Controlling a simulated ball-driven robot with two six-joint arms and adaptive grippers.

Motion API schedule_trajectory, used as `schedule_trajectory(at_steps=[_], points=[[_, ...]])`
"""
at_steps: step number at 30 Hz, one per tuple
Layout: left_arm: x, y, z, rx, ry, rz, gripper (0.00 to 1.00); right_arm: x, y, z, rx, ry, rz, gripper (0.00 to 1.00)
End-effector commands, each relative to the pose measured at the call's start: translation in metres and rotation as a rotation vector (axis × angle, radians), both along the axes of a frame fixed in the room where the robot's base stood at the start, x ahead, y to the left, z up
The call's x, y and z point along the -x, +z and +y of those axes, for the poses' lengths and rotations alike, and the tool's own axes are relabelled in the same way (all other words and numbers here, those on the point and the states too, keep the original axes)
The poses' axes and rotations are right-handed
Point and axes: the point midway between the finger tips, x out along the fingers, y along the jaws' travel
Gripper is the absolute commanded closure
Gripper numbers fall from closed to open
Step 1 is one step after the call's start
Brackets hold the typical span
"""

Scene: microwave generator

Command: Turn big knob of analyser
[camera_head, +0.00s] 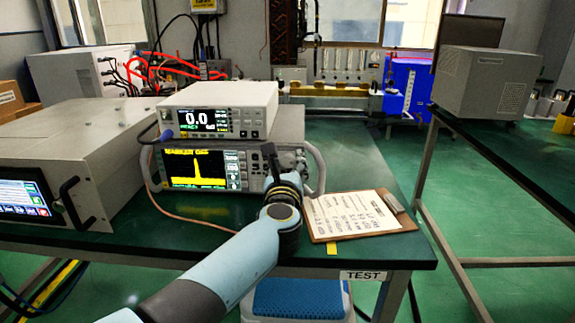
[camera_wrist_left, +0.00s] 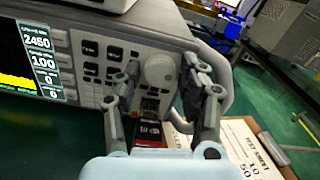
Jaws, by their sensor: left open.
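The analyser (camera_head: 205,168) is the lower instrument on the bench, with a yellow trace on its dark screen. Its big knob (camera_wrist_left: 159,71) is pale and round, on the right part of the front panel in the left wrist view. My left gripper (camera_wrist_left: 162,78) is open, with one dark finger on each side of the knob in that view. Gaps show between fingers and knob; I cannot tell how far the tips are from the panel. In the head view the left gripper (camera_head: 275,160) hides the knob and the analyser's right side. My right gripper is not in view.
A meter (camera_head: 222,110) reading 0.0 stands on the analyser. A large grey unit (camera_head: 75,150) with black handles is on the left. A clipboard (camera_head: 350,215) lies at right near the bench's front edge. A cable (camera_head: 170,210) crosses the bench.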

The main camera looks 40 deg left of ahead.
Motion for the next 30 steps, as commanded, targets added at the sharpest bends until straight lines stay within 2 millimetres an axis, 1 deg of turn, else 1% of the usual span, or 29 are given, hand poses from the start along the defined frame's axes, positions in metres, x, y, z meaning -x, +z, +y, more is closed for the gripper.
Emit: schedule_trajectory(at_steps=[5,6,15,23,30], points=[[-0.0002,0.0001,0.0,0.0,0.0,0.0,0.58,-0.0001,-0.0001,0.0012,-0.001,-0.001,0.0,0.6],[-0.0002,0.0002,0.0001,0.0,-0.001,0.0,0.6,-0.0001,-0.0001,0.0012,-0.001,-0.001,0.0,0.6],[-0.0001,0.0002,-0.0001,-0.001,-0.001,0.0,0.99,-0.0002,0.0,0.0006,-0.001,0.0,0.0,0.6],[-0.0001,0.0007,-0.0001,-0.021,-0.001,0.012,1.0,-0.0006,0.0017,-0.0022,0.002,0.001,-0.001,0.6],[-0.0002,0.0018,0.0,-0.119,0.001,0.072,1.0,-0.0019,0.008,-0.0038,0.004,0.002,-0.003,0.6]])
